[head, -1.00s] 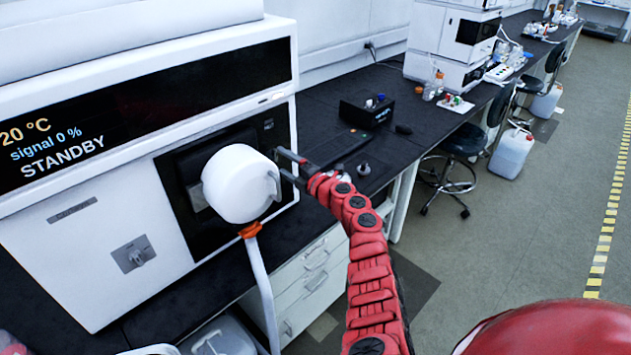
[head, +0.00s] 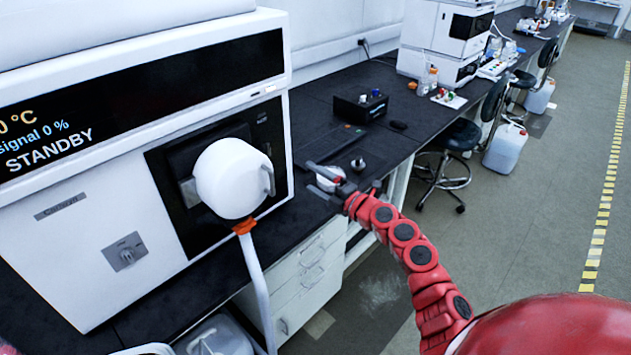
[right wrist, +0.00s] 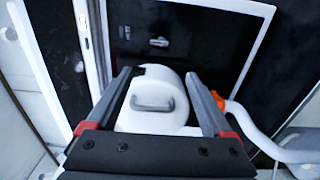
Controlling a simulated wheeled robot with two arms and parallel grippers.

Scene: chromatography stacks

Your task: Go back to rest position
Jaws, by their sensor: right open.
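My right gripper (head: 328,182) is open and empty in the head view, over the bench edge to the right of the white round housing. In the right wrist view its two fingers (right wrist: 160,100) are apart, with the white housing and its grey handle (right wrist: 153,103) seen between and beyond them. The white housing (head: 228,178) is on the front of the large instrument (head: 85,235), apart from the gripper in the head view. My red right arm comes in from the lower right. My left gripper is not in view.
The black bench (head: 425,118) runs to the back right with a small black box (head: 360,108) on it. A stool (head: 452,150) and a white canister (head: 505,150) stand beside it. A white hose (head: 260,290) hangs from the housing. The floor at right is clear.

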